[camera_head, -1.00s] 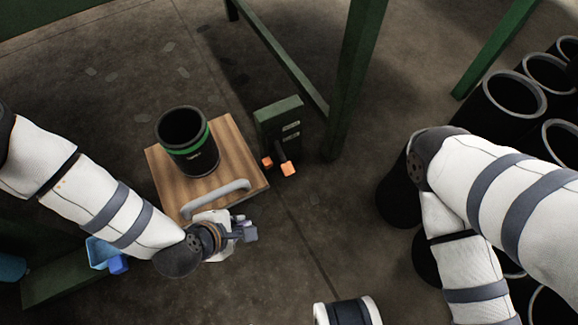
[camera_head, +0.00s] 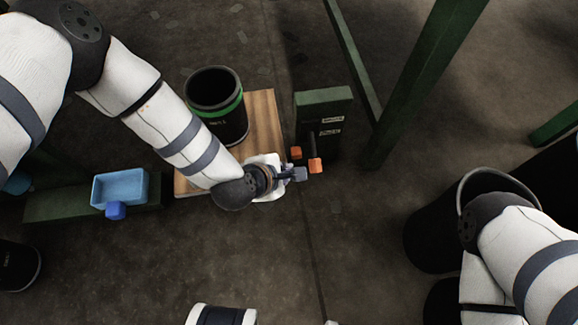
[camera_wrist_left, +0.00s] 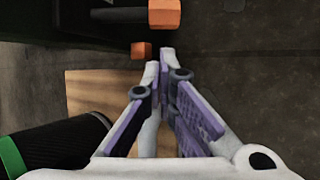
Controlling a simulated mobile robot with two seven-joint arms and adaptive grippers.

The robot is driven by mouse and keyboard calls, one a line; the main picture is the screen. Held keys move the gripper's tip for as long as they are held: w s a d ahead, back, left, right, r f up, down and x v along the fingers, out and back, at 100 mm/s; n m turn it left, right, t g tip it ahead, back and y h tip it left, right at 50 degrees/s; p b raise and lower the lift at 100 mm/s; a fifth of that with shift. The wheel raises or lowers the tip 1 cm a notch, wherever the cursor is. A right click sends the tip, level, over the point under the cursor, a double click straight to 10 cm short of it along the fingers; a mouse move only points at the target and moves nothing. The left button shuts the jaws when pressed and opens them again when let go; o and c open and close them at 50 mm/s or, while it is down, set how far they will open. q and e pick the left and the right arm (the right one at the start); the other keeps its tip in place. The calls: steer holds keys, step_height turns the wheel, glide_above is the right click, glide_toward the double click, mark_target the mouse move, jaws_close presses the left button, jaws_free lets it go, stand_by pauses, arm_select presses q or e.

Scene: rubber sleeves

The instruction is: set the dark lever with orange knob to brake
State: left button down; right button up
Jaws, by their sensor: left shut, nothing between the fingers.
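A green lever housing (camera_head: 323,98) with pale label plates stands right of the wooden board. A dark lever (camera_head: 311,138) on it ends in an orange knob (camera_head: 315,166). A second, smaller orange block (camera_head: 296,152) sits just left of it. In the left wrist view the larger orange knob (camera_wrist_left: 164,12) is at the top edge, with the dark lever (camera_wrist_left: 115,14) left of it. The smaller orange block (camera_wrist_left: 140,50) is near my fingertips. My left gripper (camera_head: 299,174) is shut and empty, just left of the knob; contact cannot be told. My right gripper is out of view.
The wooden board (camera_head: 264,115) carries a black bin (camera_head: 215,100) with a green band, left of the housing. A green post (camera_head: 425,75) rises close on the right. A blue tray (camera_head: 120,187) lies at left. Black bins (camera_head: 440,235) stand at right. Floor in front is clear.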

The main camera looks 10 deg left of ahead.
mark_target(314, 163)
arm_select(q)
steer(key=b+x, duration=0.3)
steer(key=x, duration=0.4)
steer(key=shift+f+b, duration=0.25)
steer(key=shift+b, duration=0.05)
steer(key=shift+d+r, duration=0.1)
